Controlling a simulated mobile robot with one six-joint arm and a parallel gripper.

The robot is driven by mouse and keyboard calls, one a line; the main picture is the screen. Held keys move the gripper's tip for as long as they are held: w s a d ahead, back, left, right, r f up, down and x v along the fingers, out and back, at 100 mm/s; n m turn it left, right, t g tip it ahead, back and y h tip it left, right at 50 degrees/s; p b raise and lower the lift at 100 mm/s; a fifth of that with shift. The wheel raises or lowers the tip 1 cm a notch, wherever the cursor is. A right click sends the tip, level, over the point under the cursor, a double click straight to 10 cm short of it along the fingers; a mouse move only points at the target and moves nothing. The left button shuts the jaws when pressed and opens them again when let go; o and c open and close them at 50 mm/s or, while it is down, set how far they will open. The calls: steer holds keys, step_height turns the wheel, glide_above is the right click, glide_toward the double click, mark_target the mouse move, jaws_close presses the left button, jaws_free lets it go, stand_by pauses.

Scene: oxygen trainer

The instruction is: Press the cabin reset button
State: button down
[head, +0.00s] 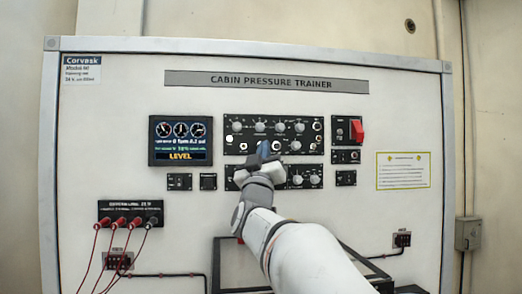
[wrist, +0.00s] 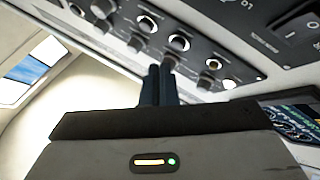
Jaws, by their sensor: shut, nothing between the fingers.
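I cannot pick out the cabin reset button, as the small labels are unreadable in the head view. The upper black control panel (head: 240,122) carries rows of grey knobs and round bright fittings. A white round fitting (head: 229,139) sits at its lower left and also shows in the wrist view (wrist: 229,84). My gripper (head: 264,150) is shut and empty, in front of this panel's lower middle. In the wrist view its dark fingertips (wrist: 159,72) are together close to the panel face, near a knob. I cannot tell whether they touch it. My arm hides part of the lower panel.
A display (head: 180,141) reading LEVEL is left of the panel. A red switch guard (head: 357,130) is on the right. Small black modules (head: 208,181) sit below. Red and black cables (head: 105,250) hang at lower left. A dark frame (head: 225,265) stands low in front.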

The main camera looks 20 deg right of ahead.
steer(key=s+b, duration=0.1)
steer(key=s, duration=0.1)
steer(key=s+a, duration=0.1)
steer(key=shift+s+b, duration=0.4)
stand_by(0.6)
